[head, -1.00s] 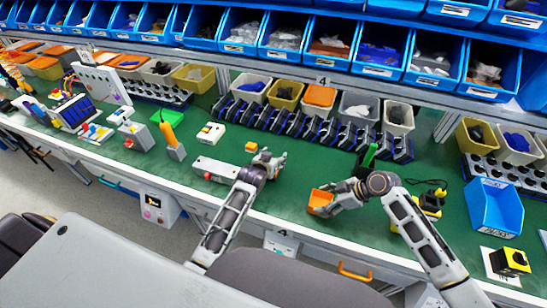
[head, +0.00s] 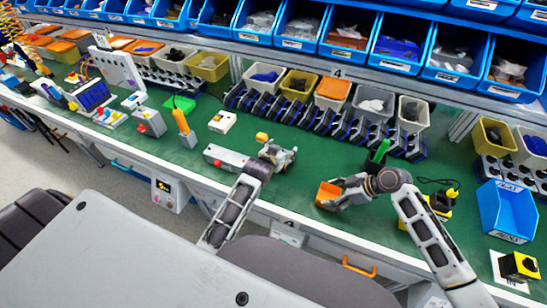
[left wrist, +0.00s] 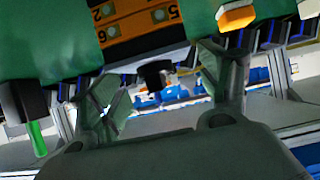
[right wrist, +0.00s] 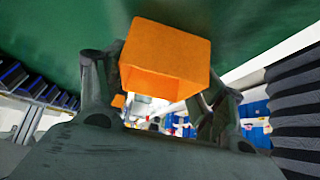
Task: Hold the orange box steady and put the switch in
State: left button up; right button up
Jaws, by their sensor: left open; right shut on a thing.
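The orange box (head: 328,192) is a small hollow box near the front edge of the green bench. My right gripper (head: 342,188) is shut on it, and in the right wrist view the box (right wrist: 165,55) sits between the fingers with its open side facing the camera. The switch (left wrist: 140,22), an orange and black numbered block with a black shaft (left wrist: 155,76), shows in the left wrist view. My left gripper (left wrist: 158,68) is open, with the shaft between its fingers and gaps on both sides. In the head view my left gripper (head: 283,155) hides the switch.
A small orange-yellow piece (head: 262,137) lies just behind my left gripper. A grey box with a red end (head: 225,158) lies left of it. A green-handled black tool holder (head: 379,156) stands behind my right gripper. A blue bin (head: 503,212) is at right.

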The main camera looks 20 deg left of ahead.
pick_arm(q)
jog(key=v, duration=0.9)
jog(key=shift+o, duration=0.6)
jog(key=shift+f, duration=0.2)
jog(key=shift+s+f+t, duration=0.5)
jog(key=shift+s+t, duration=0.15)
jog(key=shift+s, duration=0.1)
jog(key=shift+s+f+t, duration=0.45)
jog(key=shift+s+t, duration=0.25)
jog(key=shift+s, duration=0.05)
jog(key=shift+s+f+t, duration=0.5)
jog(key=shift+s+t, duration=0.15)
jog(key=shift+s, duration=0.1)
jog(key=shift+w, duration=0.1)
jog(key=shift+w+f, duration=0.15)
jog(key=shift+w, duration=0.95)
jog(key=shift+w+f, duration=0.15)
jog(key=shift+w, duration=0.95)
jog(key=shift+w+f, duration=0.2)
jog(key=shift+w, duration=0.9)
